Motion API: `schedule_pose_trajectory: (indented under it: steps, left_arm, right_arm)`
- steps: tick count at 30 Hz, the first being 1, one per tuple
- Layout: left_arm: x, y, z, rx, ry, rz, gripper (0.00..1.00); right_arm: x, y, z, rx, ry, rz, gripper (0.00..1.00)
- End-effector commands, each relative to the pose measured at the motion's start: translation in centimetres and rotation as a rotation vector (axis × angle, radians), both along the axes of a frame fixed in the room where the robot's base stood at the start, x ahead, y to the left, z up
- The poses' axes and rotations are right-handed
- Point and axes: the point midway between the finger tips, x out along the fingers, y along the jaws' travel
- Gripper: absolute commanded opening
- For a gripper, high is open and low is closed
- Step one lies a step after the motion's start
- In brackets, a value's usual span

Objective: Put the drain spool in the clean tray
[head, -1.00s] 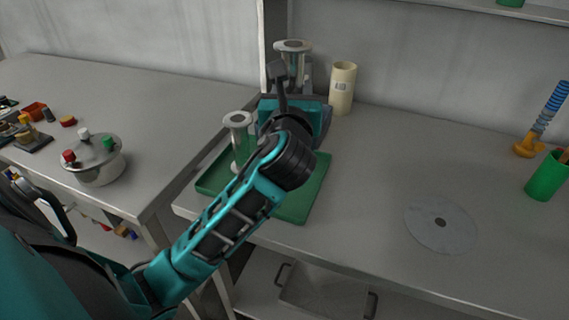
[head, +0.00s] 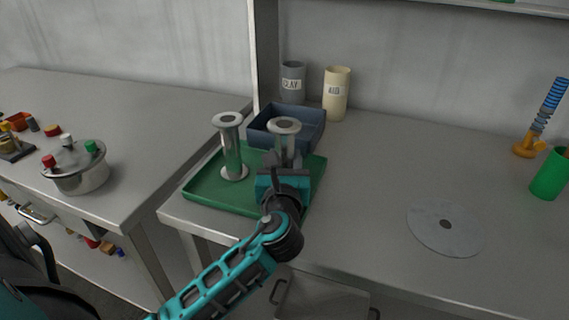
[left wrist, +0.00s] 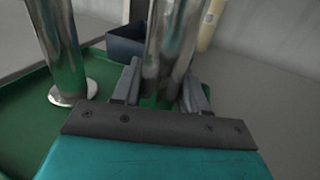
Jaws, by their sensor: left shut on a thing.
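My left gripper (head: 284,165) is shut around the shaft of a metal spool (head: 284,126) with a round flange on top. It holds this spool upright over the right part of the green tray (head: 205,193). In the left wrist view the shaft (left wrist: 168,45) stands between the two fingers (left wrist: 160,92). Its lower end is hidden, so I cannot tell whether it touches the tray. A second, similar spool (head: 232,150) stands upright on the left part of the green tray. No mark shows which is the drain spool. My right gripper is out of view.
A dark blue bin (head: 262,129) sits right behind the green tray. A grey canister (head: 292,84) and a cream canister (head: 337,95) stand behind it. A flat grey disc (head: 445,240) lies to the right, with free bench between. A metal pot (head: 78,178) stands on the left bench.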

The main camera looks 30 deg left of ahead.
Motion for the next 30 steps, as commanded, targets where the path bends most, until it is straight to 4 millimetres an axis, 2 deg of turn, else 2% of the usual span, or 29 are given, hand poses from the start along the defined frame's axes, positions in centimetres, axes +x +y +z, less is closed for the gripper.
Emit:
schedule_pose_trajectory:
  steps: [8, 9, 17, 26, 30]
  left_arm:
    - [0.0, 0.0, -0.1, 0.001, -0.002, 0.0, 0.0]
    - [0.0, 0.0, -0.2, 0.001, 0.0, 0.0, 0.44]
    - [0.0, 0.0, -0.1, 0.001, -0.001, 0.0, 0.68]
    - [0.0, 0.0, 0.3, 0.0, -0.002, 0.0, 0.68]
    - [-1.5, -1.0, 0.1, -0.001, 0.001, -0.003, 0.68]
  right_arm:
    - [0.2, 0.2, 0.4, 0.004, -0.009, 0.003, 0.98]
    - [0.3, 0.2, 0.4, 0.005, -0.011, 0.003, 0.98]
    - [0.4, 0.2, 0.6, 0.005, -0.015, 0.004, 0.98]
    - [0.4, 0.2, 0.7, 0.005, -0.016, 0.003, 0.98]
    - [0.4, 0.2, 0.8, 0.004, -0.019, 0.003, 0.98]
